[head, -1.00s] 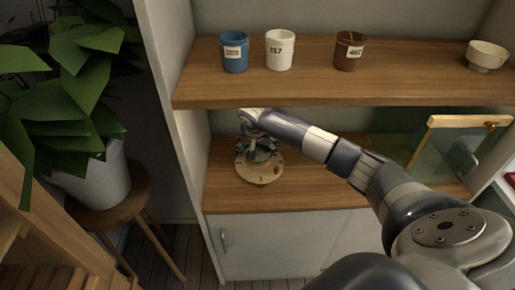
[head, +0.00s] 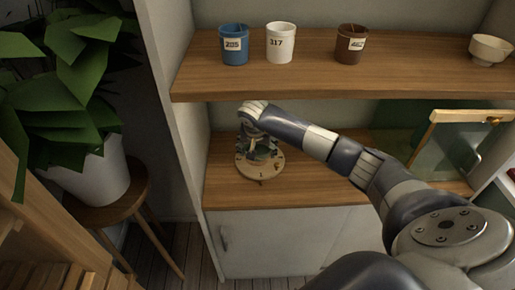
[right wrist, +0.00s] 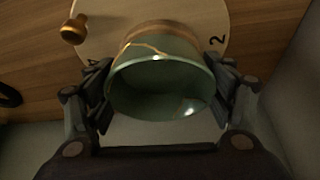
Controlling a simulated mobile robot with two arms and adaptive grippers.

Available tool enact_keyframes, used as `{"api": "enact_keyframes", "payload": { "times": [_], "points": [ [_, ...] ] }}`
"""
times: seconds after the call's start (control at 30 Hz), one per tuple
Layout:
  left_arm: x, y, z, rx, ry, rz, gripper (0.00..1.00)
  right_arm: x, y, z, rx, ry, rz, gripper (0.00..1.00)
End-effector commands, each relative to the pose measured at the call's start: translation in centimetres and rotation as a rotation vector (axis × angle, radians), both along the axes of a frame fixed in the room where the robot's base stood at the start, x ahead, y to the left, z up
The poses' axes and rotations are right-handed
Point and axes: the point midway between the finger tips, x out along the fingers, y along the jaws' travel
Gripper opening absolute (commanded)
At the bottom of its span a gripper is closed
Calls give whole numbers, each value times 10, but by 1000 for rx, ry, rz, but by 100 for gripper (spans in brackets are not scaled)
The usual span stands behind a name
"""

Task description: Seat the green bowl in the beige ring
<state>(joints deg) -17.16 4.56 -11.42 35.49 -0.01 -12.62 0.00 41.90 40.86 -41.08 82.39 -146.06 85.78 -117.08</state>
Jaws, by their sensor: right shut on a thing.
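The green bowl (right wrist: 160,88) with a gold seam sits between the fingers of my right gripper (right wrist: 160,100) in the right wrist view. The fingers press on both its sides, so the gripper is shut on it. The bowl is over a round beige disc (right wrist: 105,25) with numbers and a brass knob (right wrist: 74,29). A tan band, perhaps the beige ring (right wrist: 165,30), shows behind the bowl's far side; I cannot tell whether the bowl is in it. In the head view my right gripper (head: 256,150) is over the disc (head: 262,172) and hides most of the bowl. My left gripper is not in view.
The disc lies on the lower wooden shelf (head: 310,190). The upper shelf above my arm holds a blue cup (head: 235,45), a white cup (head: 280,43), a brown cup (head: 350,45) and a cream bowl (head: 489,50). A glass-fronted frame (head: 450,150) stands at right. A plant is at left.

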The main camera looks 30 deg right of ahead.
Motion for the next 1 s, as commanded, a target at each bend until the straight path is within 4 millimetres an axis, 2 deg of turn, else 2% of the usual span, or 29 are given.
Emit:
{"api": "enact_keyframes", "payload": {
  "times": [0.07,0.1,0.2,0.83,1.0],
  "points": [
    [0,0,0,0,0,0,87,-1,0,-1,0,4,0,46],
    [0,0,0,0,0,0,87,-1,0,-2,-1,4,0,77],
    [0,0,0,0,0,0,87,-1,0,-2,0,4,0,99],
    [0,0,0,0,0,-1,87,-1,0,-1,0,4,0,100],
    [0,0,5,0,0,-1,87,-1,0,6,1,2,0,100]
  ]
}}
